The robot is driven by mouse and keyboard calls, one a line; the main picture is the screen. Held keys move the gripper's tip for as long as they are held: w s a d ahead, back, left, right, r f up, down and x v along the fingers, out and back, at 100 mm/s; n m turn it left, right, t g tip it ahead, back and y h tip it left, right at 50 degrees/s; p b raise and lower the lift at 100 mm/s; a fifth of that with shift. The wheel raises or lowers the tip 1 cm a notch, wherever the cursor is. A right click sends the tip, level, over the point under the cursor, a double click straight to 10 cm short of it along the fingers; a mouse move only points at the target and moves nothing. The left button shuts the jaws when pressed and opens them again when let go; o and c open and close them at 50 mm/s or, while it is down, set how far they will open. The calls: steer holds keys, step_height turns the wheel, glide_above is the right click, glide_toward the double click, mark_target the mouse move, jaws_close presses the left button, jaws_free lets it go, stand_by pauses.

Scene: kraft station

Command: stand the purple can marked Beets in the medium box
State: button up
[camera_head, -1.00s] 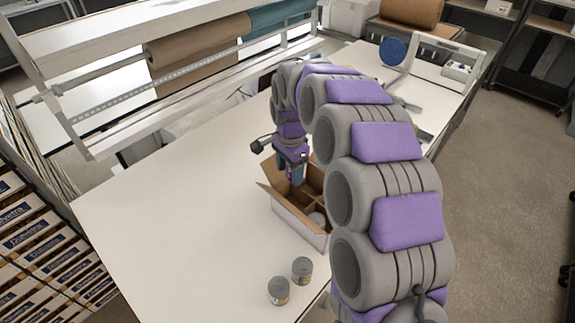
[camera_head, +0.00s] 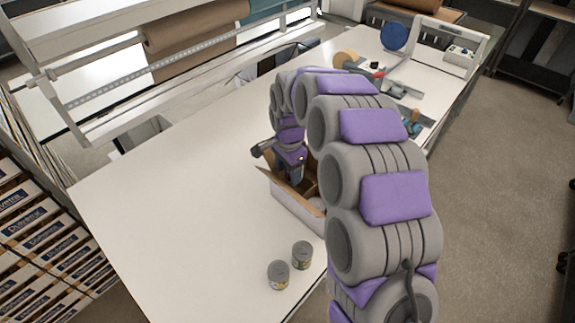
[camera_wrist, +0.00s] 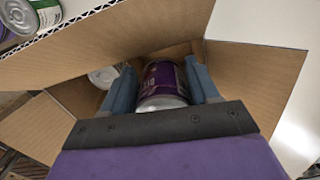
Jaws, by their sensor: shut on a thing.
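The open cardboard box (camera_head: 298,209) stands on the white table, and its brown flaps (camera_wrist: 255,85) spread around the wrist view. My gripper (camera_wrist: 165,85) points down into the box. Its two blue fingers are shut on the purple can (camera_wrist: 162,84), one on each side. The can's label is too small to read. The can's lower end, inside the box, cannot be seen clearly, so I cannot tell whether it touches the floor. In the head view my gripper (camera_head: 293,172) hides the can.
A second can (camera_wrist: 103,76) shows inside the box, left of my gripper. Two grey-topped cans (camera_head: 302,255) (camera_head: 278,274) stand on the table in front of the box. The table's left part is clear. A tape dispenser (camera_head: 345,60) and other tools lie at the back right.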

mark_target(288, 181)
steer(key=shift+w+a+f, duration=0.1)
steer(key=shift+f, duration=2.55)
steer(key=o, duration=1.2)
steer(key=shift+r+p, duration=2.35)
steer(key=shift+r, duration=5.65)
